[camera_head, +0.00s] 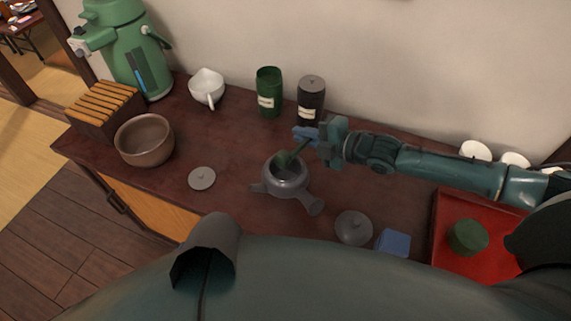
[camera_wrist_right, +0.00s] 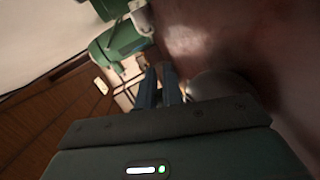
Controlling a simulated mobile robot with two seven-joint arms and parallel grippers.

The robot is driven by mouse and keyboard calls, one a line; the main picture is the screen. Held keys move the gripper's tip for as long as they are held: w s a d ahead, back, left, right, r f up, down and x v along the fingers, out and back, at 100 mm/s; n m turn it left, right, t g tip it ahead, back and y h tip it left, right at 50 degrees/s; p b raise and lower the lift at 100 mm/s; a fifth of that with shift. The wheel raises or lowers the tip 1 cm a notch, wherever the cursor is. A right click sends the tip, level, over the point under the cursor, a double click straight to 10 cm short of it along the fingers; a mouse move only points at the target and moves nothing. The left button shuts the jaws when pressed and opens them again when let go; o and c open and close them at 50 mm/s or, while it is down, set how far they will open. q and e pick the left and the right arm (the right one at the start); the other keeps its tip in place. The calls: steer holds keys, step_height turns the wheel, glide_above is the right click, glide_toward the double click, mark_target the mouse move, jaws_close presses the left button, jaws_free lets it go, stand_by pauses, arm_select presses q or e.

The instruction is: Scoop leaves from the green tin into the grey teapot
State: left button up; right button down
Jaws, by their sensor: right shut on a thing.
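The grey teapot (camera_head: 286,192) stands uncovered on the dark wooden counter, handle toward the lower right. My right gripper (camera_head: 307,134) is above and right of its mouth, shut on a green scoop (camera_head: 287,158). The scoop's head is at the teapot's opening, tilted down; I cannot tell whether leaves are in it. The blue fingers of my right gripper also show in the right wrist view (camera_wrist_right: 159,88). The green tin (camera_head: 268,92) stands open at the back, with a pale label; its contents are hidden. My left gripper is not in view.
A dark lidded tin (camera_head: 311,98) stands beside the green tin. A red tray (camera_head: 446,213) holds a green round piece (camera_head: 467,238). A bronze bowl (camera_head: 145,140) and green flask (camera_head: 123,50) are left.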

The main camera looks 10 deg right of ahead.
steer(key=shift+f+m+y+b, duration=0.3)
steer(key=shift+f+m+b, duration=0.25)
steer(key=shift+b, duration=0.15)
steer(key=shift+a+f+m+g+y+b, duration=0.1)
steer(key=shift+f+m+g+y+b, duration=0.25)
steer(key=shift+f+m, duration=0.35)
stand_by(1.1)
